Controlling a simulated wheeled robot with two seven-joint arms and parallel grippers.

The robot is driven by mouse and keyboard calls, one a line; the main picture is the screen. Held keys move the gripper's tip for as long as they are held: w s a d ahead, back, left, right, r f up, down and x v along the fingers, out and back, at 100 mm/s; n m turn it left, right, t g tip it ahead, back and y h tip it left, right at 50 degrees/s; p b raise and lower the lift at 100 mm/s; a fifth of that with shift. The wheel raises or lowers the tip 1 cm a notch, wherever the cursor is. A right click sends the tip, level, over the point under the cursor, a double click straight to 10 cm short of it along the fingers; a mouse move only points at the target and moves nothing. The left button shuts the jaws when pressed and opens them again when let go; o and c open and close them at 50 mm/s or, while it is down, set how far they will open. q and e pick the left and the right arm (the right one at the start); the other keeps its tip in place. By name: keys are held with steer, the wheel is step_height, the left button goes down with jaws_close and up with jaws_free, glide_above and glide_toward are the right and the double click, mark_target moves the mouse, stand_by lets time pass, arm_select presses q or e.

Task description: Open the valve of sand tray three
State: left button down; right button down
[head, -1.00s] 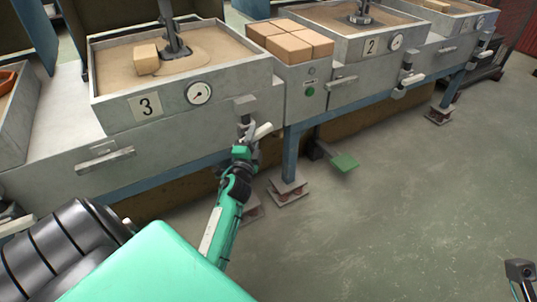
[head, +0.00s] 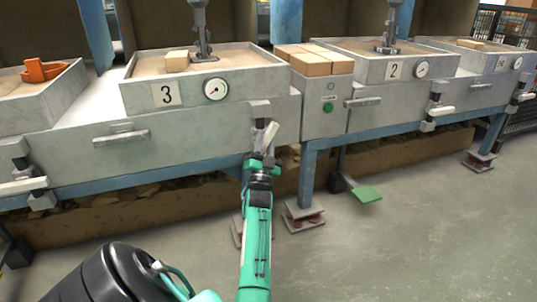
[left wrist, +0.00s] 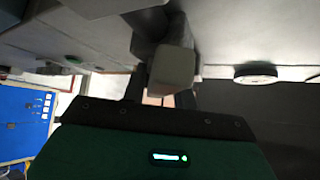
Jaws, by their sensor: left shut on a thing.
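Sand tray three (head: 140,97) is a grey metal tray of sand with a "3" plate (head: 166,95) and a round gauge (head: 216,88) on its front. Its valve (head: 260,110) is on the front at the right, below the tray. The pale valve handle (head: 270,134) is tilted steeply upward. My left gripper (head: 262,158) is shut on this handle's lower part. In the left wrist view, the handle's pale blunt end (left wrist: 172,70) shows by the dark fingers. The gauge needle is too small to read. My right gripper is out of view.
Tray two (head: 380,68) is to the right; its valve handle (head: 446,111) lies nearly level. Another level handle (head: 22,186) is at far left. Brown blocks (head: 310,64) and a green button (head: 328,107) are between trays. A green pedal (head: 367,194) is near the floor. The right foreground floor is clear.

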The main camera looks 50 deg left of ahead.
arm_select(q)
steer(key=n+g+y, duration=0.1)
steer(key=n+y, duration=0.1)
steer(key=n, duration=0.1)
steer(key=n+g+y+b, duration=0.1)
steer(key=n+g+y, duration=0.1)
steer(key=shift+f+n, duration=0.15)
steer(key=shift+n, duration=0.25)
steer(key=shift+n+g+y+b, duration=0.25)
steer(key=shift+n+g+y, duration=0.75)
steer(key=shift+n+g, duration=0.6)
steer(key=shift+n+g+y+b, duration=0.25)
steer(key=shift+n+g+y, duration=0.9)
steer(key=shift+n, duration=0.75)
steer(key=shift+n+g, duration=0.35)
steer(key=shift+n, duration=0.15)
steer(key=c, duration=1.2)
jaws_free()
steer(key=shift+c, duration=0.2)
